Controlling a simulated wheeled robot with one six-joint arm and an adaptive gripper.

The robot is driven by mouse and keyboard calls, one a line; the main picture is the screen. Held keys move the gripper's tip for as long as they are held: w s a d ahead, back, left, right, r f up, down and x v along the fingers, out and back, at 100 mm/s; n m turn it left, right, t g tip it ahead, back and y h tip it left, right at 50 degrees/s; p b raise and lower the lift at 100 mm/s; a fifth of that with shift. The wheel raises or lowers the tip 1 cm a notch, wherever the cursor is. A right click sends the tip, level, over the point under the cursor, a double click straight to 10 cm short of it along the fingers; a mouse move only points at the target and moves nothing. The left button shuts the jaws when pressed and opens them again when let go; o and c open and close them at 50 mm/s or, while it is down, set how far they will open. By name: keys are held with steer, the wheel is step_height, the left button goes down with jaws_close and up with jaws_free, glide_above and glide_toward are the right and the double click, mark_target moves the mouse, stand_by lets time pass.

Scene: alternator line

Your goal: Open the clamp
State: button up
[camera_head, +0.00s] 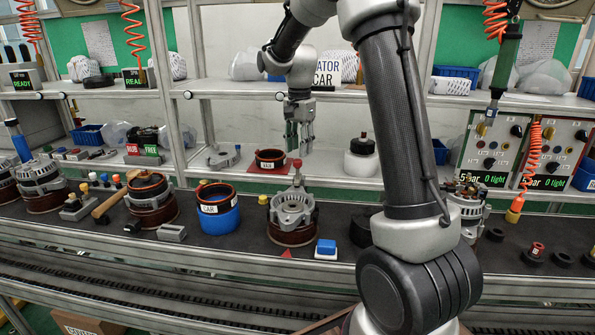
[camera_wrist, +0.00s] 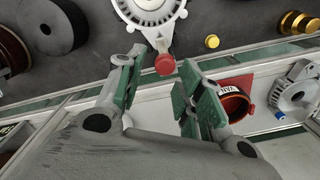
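A silver alternator housing (camera_head: 292,212) sits on a dark red round base on the bench. A short light grey lever with a red knob (camera_head: 297,163) rises at its back edge and looks like the clamp handle. In the wrist view the housing (camera_wrist: 150,10) is at the top, with the red knob (camera_wrist: 165,64) pointing toward my gripper. My gripper (camera_head: 300,138) is just above the knob in the head view. In the wrist view its green-padded fingers (camera_wrist: 155,90) are apart, with nothing between them. The knob shows just beyond the fingertips; I cannot tell whether they touch it.
A blue cup with a dark red ring (camera_head: 218,208) stands left of the housing.

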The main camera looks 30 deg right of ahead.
mark_target(298, 168)
steer(key=shift+w+f+m, duration=0.3)
steer(key=shift+w+f, duration=0.3)
steer(key=shift+f, duration=0.25)
step_height(298, 168, down, 7)
steer(key=shift+f, duration=0.15)
steer(key=shift+c, duration=0.4)
jaws_close()
